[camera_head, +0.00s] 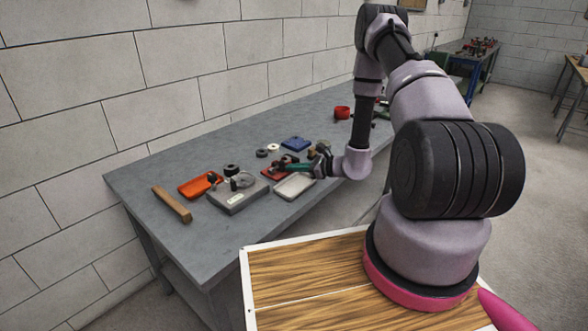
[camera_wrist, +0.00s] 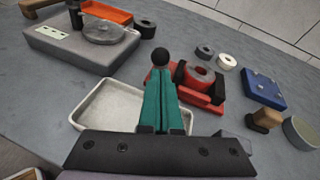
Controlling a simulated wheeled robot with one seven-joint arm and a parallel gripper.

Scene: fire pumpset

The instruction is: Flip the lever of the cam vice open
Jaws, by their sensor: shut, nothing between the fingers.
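The cam vice, as far as I can tell, is the low red and dark device with a round ring on it (camera_wrist: 199,82). In the head view its red part (camera_head: 271,174) shows just beside the fingers. A black ball knob (camera_wrist: 160,56), which looks like the lever's end, shows right at my fingertips. The lever's shaft is hidden behind the fingers, so I cannot tell its angle or whether the fingers touch it. My gripper (camera_wrist: 161,75) has teal fingers, shut together and empty; it also shows in the head view (camera_head: 281,162), low over the bench.
A pale tray (camera_wrist: 93,107) lies left of the fingers. Beyond it stand a grey block with a disc (camera_wrist: 78,45) and an orange tray (camera_wrist: 107,12). Dark and white rings (camera_wrist: 227,62), a blue plate (camera_wrist: 264,90) and a wooden-knobbed item (camera_wrist: 267,119) lie right. The wall (camera_head: 130,85) backs the bench.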

